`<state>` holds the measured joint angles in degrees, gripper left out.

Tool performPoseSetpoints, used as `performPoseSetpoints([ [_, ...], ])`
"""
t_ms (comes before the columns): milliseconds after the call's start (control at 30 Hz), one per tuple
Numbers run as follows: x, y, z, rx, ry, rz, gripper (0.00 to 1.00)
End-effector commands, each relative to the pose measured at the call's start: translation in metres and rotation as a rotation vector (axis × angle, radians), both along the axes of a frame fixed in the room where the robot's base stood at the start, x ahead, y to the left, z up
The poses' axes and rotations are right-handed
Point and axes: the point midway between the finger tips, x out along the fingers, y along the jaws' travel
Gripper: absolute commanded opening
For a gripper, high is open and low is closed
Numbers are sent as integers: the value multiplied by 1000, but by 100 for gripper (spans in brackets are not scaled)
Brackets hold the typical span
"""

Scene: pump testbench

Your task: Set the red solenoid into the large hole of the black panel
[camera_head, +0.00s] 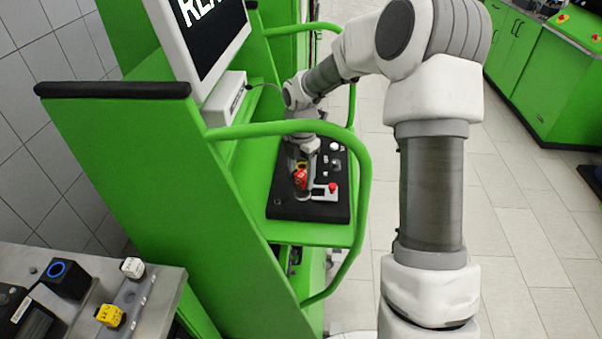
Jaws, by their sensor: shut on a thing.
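My gripper (301,170) is shut on the red solenoid (300,179). It holds the solenoid over the black panel (288,212), towards the panel's left part. The panel lies on the green shelf of the testbench. The large hole does not show clearly; my gripper and the solenoid cover that part of the panel. I cannot tell whether the solenoid touches the panel or hangs just above it.
A small box with a red button (332,187) sits on the panel. A green rail (362,180) curves along the shelf. A monitor (205,45) stands behind. A metal table at lower left holds a yellow solenoid (110,314), a white one (132,267) and a black block (66,279).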

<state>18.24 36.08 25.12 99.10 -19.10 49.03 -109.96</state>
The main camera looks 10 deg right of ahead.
Motion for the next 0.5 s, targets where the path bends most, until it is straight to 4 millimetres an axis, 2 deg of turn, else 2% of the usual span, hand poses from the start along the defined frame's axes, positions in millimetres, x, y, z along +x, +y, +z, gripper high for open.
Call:
performPoseSetpoints([
  [500, 0, 0, -4, 1, -1, 0, 19],
])
